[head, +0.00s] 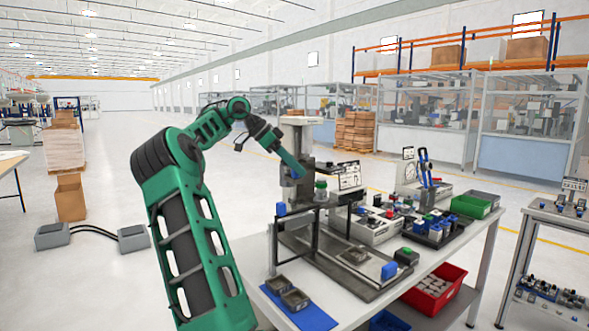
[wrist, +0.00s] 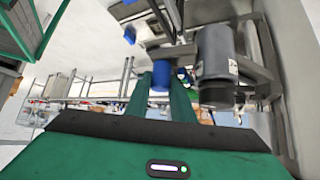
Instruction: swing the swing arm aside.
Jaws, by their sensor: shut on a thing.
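My gripper (head: 299,172) reaches down from the upper left to the grey press station on the bench. In the wrist view its two green fingers (wrist: 161,88) are shut on a short blue handle (wrist: 160,76), apparently the swing arm's handle. A grey cylinder (wrist: 216,62) stands close beside the fingers, on the right. In the head view the grey cylinder (head: 297,190) is just below the fingertips. The held handle cannot be made out there, and how it joins the swing arm is hidden.
A black frame with a blue knob (head: 281,209) stands at the station's left. The bench also carries a blue mat (head: 316,319) with grey parts, a blue block (head: 389,270), and a green bin (head: 471,206). A red bin (head: 451,276) sits below. Open floor lies left.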

